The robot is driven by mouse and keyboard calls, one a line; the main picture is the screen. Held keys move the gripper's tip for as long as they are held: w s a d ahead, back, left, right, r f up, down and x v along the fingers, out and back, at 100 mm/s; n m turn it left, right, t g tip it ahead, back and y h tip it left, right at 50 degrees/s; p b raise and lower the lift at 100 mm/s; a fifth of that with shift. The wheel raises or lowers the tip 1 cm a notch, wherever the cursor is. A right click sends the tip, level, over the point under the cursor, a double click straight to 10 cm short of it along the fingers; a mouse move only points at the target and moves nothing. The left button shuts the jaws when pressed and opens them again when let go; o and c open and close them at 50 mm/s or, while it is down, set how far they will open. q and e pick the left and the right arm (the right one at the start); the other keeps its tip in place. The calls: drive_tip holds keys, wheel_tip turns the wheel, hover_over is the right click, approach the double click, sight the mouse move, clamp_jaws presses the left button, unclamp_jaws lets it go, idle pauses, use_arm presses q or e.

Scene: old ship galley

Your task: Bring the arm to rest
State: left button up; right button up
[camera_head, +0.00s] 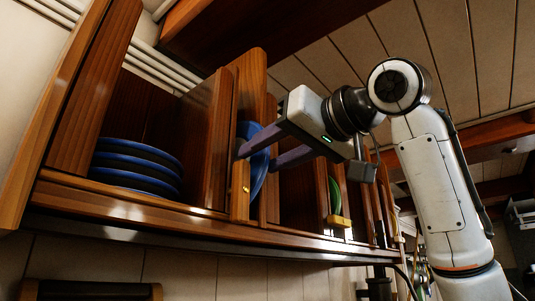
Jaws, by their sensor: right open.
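My right arm (430,170) comes up from the lower right and bends left at the elbow. Its gripper (256,156) is open, with two dark fingers pointing left at the wooden shelf rack (140,207). A blue plate (256,185) stands on edge in a narrow slot there. The fingers are in front of or around this plate; I cannot tell whether they touch it. My left gripper is not in view.
Several stacked blue plates (137,166) lie in the left compartment. A green plate (335,197) stands in a slot farther right. Upright wooden dividers (207,140) separate the compartments. A dark wooden beam (262,35) hangs above. There is free room below the shelf.

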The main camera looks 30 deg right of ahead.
drive_tip(key=shift+s, duration=0.1)
idle(0.3)
drive_tip(key=s+d+b, duration=0.1)
drive_tip(key=s+d, duration=0.1)
drive_tip(key=s, duration=0.4)
drive_tip(key=shift+s, duration=0.25)
idle(0.5)
drive_tip(key=shift+d, duration=0.1)
